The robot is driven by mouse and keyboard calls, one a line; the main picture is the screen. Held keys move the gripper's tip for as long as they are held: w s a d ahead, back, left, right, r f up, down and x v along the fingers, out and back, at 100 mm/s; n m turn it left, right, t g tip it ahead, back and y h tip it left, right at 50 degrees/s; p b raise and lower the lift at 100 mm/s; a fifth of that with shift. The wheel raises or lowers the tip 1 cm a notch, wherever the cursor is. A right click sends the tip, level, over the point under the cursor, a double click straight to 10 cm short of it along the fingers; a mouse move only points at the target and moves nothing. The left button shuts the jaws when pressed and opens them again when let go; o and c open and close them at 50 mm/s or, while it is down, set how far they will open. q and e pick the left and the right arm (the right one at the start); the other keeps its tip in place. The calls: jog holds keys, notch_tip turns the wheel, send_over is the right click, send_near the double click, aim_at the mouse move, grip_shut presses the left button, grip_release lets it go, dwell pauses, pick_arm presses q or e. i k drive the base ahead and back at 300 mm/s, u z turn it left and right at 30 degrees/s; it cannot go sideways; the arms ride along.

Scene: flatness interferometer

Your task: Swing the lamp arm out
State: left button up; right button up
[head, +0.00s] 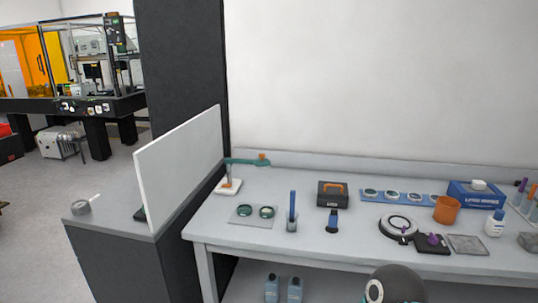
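The lamp stand (228,187) has a white base with an orange part and stands at the left end of the white bench, close to the upright white panel. A green lamp arm (243,162) reaches to the right from the top of its post, towards the back wall. An orange piece (262,157) sits near the arm's right end. Neither gripper shows in the head view. A dark rounded part at the bottom edge looks like one of my own arm links.
The white panel (180,155) stands left of the lamp. A plate with two green discs (240,215) lies in front of it. A blue upright item (292,210), a dark case (332,194), a blue lens tray (370,195) and an orange cup (446,209) stand farther right.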

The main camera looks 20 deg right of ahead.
aim_at(261, 163)
jog(key=i, duration=0.9)
jog(key=u, duration=0.05)
